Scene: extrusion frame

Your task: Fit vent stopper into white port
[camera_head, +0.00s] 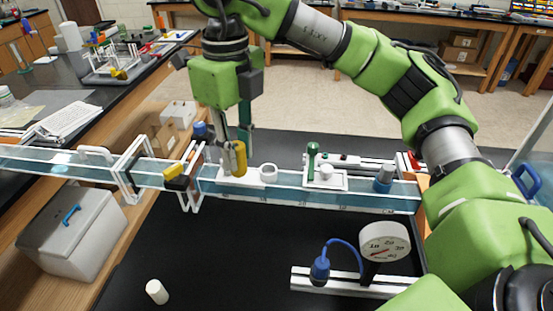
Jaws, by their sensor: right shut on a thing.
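My right gripper (236,143) hangs down from the green arm over the clear channel. It is shut on a yellow cylindrical piece (240,160), which looks like the vent stopper. The piece is upright, just left of a white ring-shaped port (268,172) on a white plate (240,181). The piece's lower end is close above the plate; I cannot tell if it touches. The port's top opening looks empty. My left gripper is not in view.
A green-topped post (313,158) and a blue cap (384,177) stand farther right along the channel (300,195). A dial gauge (385,243) with a blue bulb (320,269) stands in front. A white cylinder (157,291) is at front left. The black mat between is clear.

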